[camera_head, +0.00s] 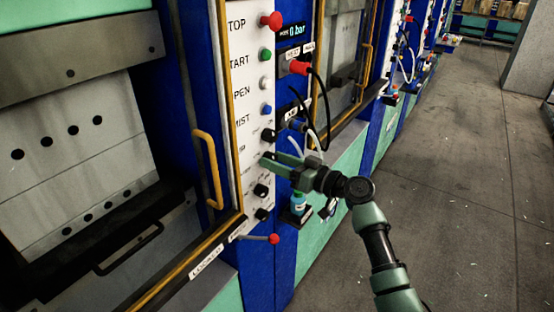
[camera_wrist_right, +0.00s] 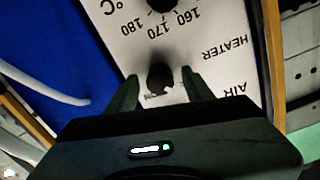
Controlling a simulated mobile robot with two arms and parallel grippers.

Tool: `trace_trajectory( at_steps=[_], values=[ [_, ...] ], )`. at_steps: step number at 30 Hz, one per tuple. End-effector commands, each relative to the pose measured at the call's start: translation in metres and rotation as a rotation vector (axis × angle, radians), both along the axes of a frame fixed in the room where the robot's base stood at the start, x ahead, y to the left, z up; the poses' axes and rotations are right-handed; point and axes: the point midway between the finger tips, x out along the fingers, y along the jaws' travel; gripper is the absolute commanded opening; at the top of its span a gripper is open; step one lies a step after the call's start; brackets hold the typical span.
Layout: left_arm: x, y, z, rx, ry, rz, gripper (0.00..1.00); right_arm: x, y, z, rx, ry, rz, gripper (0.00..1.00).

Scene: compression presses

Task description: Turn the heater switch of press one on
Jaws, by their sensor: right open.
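In the wrist view, a small black rotary switch (camera_wrist_right: 160,76) sits on the white panel near the upside-down HEATER lettering. The fingers of my right gripper (camera_wrist_right: 159,88) are open, one on each side of this switch. I cannot tell whether they touch it. In the head view, my right gripper (camera_head: 268,160) reaches the press's white control panel (camera_head: 240,98) from the right. It partly covers the black switches there. The switch's exact setting is unclear; small ON lettering shows just below it. My left gripper is out of view.
Red (camera_head: 271,21), green (camera_head: 265,54) and blue (camera_head: 266,110) buttons line the panel above my gripper. A black knob (camera_head: 261,190) sits below. Hoses (camera_head: 322,100) hang to the right, and a red-tipped lever (camera_head: 273,239) sticks out below. The floor at right is clear.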

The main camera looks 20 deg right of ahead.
Motion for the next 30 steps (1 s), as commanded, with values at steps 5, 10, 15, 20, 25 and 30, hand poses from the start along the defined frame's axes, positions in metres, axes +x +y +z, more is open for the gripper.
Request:
trace_trajectory(
  at_steps=[5,10,15,20,25,30],
  values=[
    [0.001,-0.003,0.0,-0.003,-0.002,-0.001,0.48,0.0,0.0,-0.001,0.0,0.0,0.0,0.38],
    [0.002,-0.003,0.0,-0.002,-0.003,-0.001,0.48,0.0,0.0,-0.001,0.0,0.0,-0.001,0.0],
    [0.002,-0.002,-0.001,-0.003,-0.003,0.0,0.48,0.0,0.0,-0.001,0.005,0.004,-0.001,0.0],
    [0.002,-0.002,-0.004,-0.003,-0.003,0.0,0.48,0.0,0.0,-0.001,0.032,0.025,-0.001,0.0],
    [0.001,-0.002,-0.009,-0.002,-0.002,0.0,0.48,0.0,0.0,-0.002,0.103,0.081,-0.001,0.0],
    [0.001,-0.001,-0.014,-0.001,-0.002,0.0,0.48,0.0,0.0,-0.002,0.211,0.165,-0.001,0.0]
  ],
)
